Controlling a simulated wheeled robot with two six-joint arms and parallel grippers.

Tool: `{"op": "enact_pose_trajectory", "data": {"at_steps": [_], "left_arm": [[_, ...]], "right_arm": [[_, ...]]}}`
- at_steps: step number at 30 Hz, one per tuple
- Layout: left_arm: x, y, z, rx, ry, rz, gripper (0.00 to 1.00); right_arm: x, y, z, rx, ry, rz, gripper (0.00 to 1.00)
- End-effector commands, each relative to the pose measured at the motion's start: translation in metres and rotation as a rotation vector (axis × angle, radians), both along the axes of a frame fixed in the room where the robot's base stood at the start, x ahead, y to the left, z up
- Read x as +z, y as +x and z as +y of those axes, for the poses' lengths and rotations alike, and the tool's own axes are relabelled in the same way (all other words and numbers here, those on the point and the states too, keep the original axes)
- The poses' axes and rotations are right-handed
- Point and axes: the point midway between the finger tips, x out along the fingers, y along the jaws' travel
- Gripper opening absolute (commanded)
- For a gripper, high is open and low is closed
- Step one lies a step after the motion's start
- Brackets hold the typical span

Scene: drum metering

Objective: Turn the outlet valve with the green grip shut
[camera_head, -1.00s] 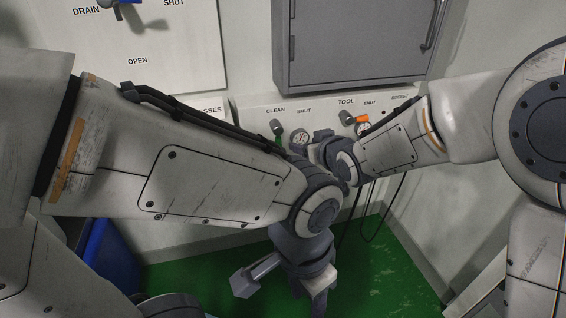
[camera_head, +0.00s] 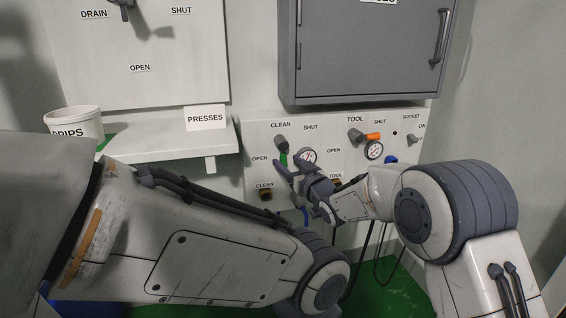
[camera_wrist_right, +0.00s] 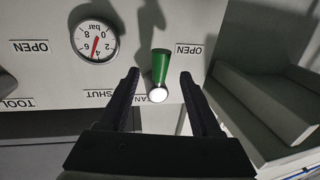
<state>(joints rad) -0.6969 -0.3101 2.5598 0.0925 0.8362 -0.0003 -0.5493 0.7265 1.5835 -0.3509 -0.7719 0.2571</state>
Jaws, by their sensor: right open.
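The outlet valve's green grip (camera_head: 283,159) hangs down from its grey hub on the CLEAN side of the panel (camera_head: 245,131), beside the OPEN label; SHUT is printed up to its right. In the right wrist view, which is upside down, the green grip (camera_wrist_right: 161,66) shows with a pale end. My right gripper (camera_head: 292,168) is open at the panel; in the right wrist view its fingers (camera_wrist_right: 160,77) stand on either side of the grip with gaps. I cannot tell how deep the grip lies between them. My left arm crosses the foreground; its gripper is out of view.
A valve with an orange grip (camera_head: 373,137) and a gauge (camera_head: 374,150) are to the right. Another gauge (camera_wrist_right: 94,40) is close to the green grip. A grey cabinet (camera_head: 360,55) hangs above.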

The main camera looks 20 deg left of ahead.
Motion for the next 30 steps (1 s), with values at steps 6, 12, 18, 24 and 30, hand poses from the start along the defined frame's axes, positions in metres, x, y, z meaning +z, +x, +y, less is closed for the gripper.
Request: {"op": "enact_pose_trajectory", "data": {"at_steps": [6,12,18,24,30], "left_arm": [[-0.008,0.000,0.000,0.000,0.000,0.000,0.50],[-0.010,0.000,0.000,0.000,0.000,0.000,0.50],[-0.010,0.000,0.000,0.000,0.000,0.000,0.50],[-0.010,0.000,0.000,0.000,0.000,0.000,0.50],[-0.010,0.000,0.000,0.000,0.000,0.000,0.50]], "right_arm": [[-0.002,0.020,0.020,0.000,0.000,0.000,0.65],[-0.001,0.028,0.028,0.000,-0.002,0.001,0.65],[0.000,0.029,0.030,0.000,-0.001,0.001,0.65],[0.000,0.029,0.029,-0.001,-0.001,0.001,0.30],[0.000,0.029,0.029,-0.001,-0.001,0.000,0.00]]}}
